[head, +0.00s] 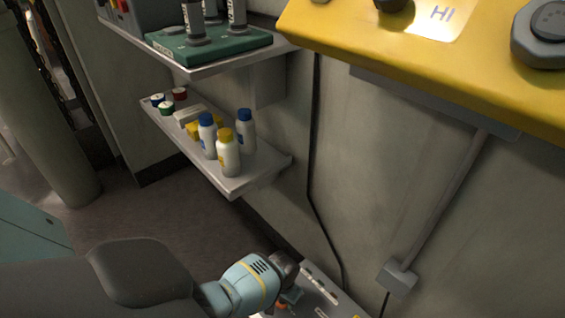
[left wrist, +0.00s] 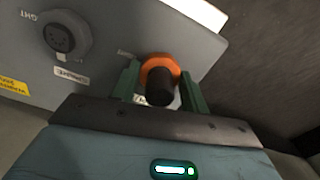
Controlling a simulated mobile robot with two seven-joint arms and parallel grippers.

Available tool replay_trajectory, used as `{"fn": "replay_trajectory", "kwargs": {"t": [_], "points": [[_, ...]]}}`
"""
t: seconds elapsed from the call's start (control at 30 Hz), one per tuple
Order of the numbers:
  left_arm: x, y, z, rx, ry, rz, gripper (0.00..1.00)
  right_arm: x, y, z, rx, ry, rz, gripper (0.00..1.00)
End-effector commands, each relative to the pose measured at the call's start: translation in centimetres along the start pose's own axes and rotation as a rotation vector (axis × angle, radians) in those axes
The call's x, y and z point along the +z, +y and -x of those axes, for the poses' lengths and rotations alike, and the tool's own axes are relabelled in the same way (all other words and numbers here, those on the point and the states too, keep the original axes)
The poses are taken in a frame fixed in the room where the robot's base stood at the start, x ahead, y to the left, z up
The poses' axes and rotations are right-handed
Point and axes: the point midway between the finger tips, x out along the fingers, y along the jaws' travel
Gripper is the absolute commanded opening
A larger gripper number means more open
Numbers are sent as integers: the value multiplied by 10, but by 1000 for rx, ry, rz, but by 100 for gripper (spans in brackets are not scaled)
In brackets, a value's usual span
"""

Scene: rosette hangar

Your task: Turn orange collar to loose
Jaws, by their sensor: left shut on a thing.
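The orange collar (left wrist: 159,65) is a ring on a grey panel (left wrist: 110,25) in the left wrist view, with a dark round cable or plug end (left wrist: 160,88) standing out of its middle. The two green fingers of my left gripper (left wrist: 161,80) stand on either side of the collar and are shut on it. In the head view my left gripper (head: 289,297) is at the bottom, over the low panel, and mostly hides the collar. The collar's setting cannot be read. My right gripper is not in view.
A dark round socket (left wrist: 67,36) sits beside the collar on the panel. In the head view, a shelf (head: 233,182) holds several bottles, a green base (head: 215,47) stands on the shelf above, and a yellow box (head: 470,70) juts out at upper right.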

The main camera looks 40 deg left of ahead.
Motion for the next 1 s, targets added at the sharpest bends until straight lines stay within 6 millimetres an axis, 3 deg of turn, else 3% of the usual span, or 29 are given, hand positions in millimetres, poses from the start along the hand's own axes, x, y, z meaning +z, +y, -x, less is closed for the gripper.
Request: {"fn": "replay_trajectory", "kwargs": {"t": [0.17,0.2,0.37,0.7,1.0], "points": [[0,1,0,2,1,3,22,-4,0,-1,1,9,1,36],[0,1,0,2,1,3,47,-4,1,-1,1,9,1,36],[0,0,0,2,1,2,66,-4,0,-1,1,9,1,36],[0,0,4,1,1,1,66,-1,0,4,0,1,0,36],[-2,0,47,2,6,1,66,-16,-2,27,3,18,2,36]]}}
